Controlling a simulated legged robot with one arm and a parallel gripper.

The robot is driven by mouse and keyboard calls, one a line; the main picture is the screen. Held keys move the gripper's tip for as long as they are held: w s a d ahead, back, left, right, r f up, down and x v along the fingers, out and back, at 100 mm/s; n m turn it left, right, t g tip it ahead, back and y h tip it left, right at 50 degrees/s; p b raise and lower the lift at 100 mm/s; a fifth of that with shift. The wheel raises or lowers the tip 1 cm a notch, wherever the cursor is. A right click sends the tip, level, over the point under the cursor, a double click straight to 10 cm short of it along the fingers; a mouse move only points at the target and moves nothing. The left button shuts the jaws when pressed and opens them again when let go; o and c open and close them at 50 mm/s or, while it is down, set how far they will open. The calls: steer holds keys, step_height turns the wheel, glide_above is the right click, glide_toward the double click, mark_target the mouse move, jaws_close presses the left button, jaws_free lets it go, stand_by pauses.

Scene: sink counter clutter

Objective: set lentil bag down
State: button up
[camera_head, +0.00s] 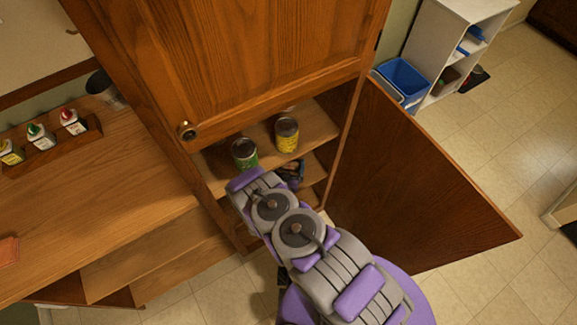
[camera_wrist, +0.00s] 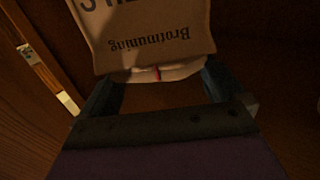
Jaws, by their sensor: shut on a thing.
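The lentil bag (camera_wrist: 155,32) appears in the wrist view as a tan sack with dark, upside-down print. A pale end with a small red mark (camera_wrist: 157,73) lies between the fingers of my gripper (camera_wrist: 158,84). My gripper is shut on this bag, and the bag's far part runs out of the top of the picture. In the head view my arm reaches into the open cabinet and hides my gripper. Whether the bag touches a shelf cannot be told.
A dark item (camera_head: 291,173) sits lower, beside my arm. The open cabinet door (camera_head: 415,185) stands to the right. Bottles in a wooden rack (camera_head: 52,146) are on the left counter.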

mark_target(287, 171)
steer(key=shift+w+a+f, duration=0.1)
steer(key=shift+w+a, duration=0.05)
steer(key=shift+w, duration=0.55)
steer(key=shift+s+f+b, duration=0.1)
steer(key=shift+f+b, duration=0.75)
steer(key=shift+f, duration=0.85)
steer(key=o, duration=1.6)
steer(key=shift+c, duration=0.2)
steer(key=s+a, duration=0.1)
steer(key=s, duration=1.1)
steer(key=shift+a+b, duration=0.2)
steer(key=shift+b, duration=0.25)
